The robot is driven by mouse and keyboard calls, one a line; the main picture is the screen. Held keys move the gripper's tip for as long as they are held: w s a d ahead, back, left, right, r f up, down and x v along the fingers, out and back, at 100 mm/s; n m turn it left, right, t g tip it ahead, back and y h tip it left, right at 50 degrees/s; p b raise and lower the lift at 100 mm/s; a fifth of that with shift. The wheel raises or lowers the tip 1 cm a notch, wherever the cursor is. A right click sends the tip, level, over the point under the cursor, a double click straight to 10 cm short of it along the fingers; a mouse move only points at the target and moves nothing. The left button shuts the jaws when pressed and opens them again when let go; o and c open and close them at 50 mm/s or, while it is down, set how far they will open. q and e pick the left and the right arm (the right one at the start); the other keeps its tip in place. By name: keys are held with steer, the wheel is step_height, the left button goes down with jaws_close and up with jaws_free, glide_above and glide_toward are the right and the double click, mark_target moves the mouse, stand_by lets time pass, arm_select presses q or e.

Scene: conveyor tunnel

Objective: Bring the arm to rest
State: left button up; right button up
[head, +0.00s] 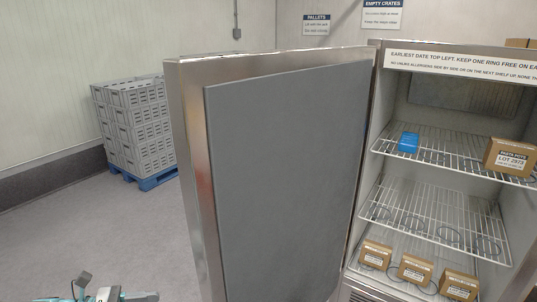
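Part of my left arm and gripper (112,295) shows at the bottom left edge, low over the grey floor and left of the open cabinet door (285,175). Most of it is cut off by the frame, so I cannot tell whether its fingers are open or shut. Nothing held shows there. My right gripper is not in view.
The open door stands beside a steel cabinet with wire shelves (420,203). A blue item (408,142) and a brown box (510,156) sit on the upper shelf; several boxes (415,270) sit lowest. Grey crates (135,125) stand on a blue pallet (150,181). The left floor is clear.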

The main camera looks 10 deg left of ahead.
arm_select(q)
steer(key=s+d+f+m+g+y, duration=0.2)
steer(key=s+d+f+m+y, duration=0.2)
steer(key=f, duration=0.5)
steer(key=s+d+f+m+g+y, duration=0.2)
steer(key=s+d+f+m+y, duration=0.2)
steer(key=s+d+f+m, duration=0.3)
steer(key=s+d+f+m+g+y, duration=0.2)
steer(key=s+d+f+m, duration=0.4)
steer(key=d+f+m, duration=0.3)
step_height(320, 180, down, 2)
steer(key=shift+s+d+f+y, duration=0.2)
steer(key=shift+d+y, duration=0.3)
steer(key=shift+y, duration=0.4)
steer(key=shift+w, duration=0.1)
